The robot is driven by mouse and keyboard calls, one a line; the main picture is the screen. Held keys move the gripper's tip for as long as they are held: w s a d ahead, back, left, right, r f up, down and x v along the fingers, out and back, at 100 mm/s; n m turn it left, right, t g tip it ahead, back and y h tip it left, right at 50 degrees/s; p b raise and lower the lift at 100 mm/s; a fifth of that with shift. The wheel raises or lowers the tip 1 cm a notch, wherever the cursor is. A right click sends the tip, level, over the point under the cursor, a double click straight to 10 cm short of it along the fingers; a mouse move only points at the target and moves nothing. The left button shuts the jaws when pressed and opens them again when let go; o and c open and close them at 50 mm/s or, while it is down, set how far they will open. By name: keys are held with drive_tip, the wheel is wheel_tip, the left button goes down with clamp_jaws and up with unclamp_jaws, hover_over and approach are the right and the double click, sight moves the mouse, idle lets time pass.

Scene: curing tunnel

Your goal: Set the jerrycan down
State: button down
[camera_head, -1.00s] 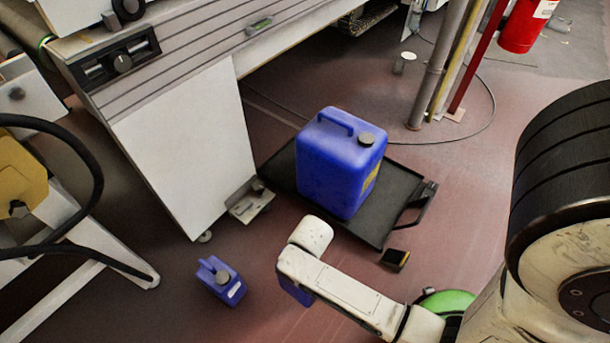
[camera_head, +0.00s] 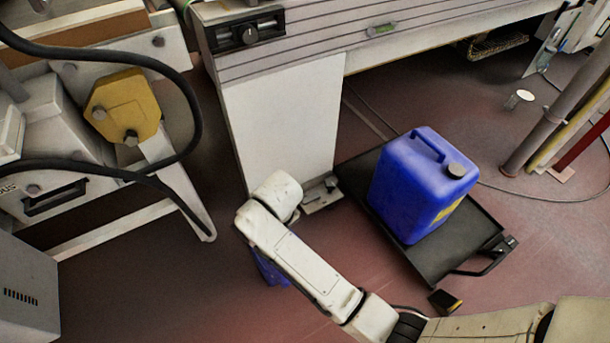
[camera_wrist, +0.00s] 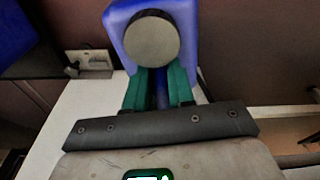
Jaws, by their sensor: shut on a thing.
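A small blue jerrycan (camera_wrist: 122,32) with a round grey cap is in front of my gripper (camera_wrist: 160,88) in the wrist view. The green fingers are shut on its narrow blue part just below the cap. Its underside is hidden, so I cannot tell whether it touches the floor. In the head view my arm covers the gripper. A patch of blue (camera_head: 270,269) shows beneath the arm, and I cannot tell for certain which small can it belongs to.
A large blue jerrycan (camera_head: 418,190) stands on a black platform (camera_head: 352,180) with a handle. A white machine panel (camera_head: 280,125) rises behind my arm. A yellow unit (camera_head: 120,108) with black hoses is at left. Reddish floor (camera_head: 200,270) lies open at lower left.

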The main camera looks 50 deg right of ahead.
drive_tip(key=w+a+r+n, duration=0.1)
drive_tip(key=w+a+r, duration=0.2)
drive_tip(key=w, duration=0.4)
drive_tip(key=shift+w+a+r, duration=0.2)
drive_tip(key=shift+a+r, duration=0.15)
drive_tip(key=shift+r, duration=0.4)
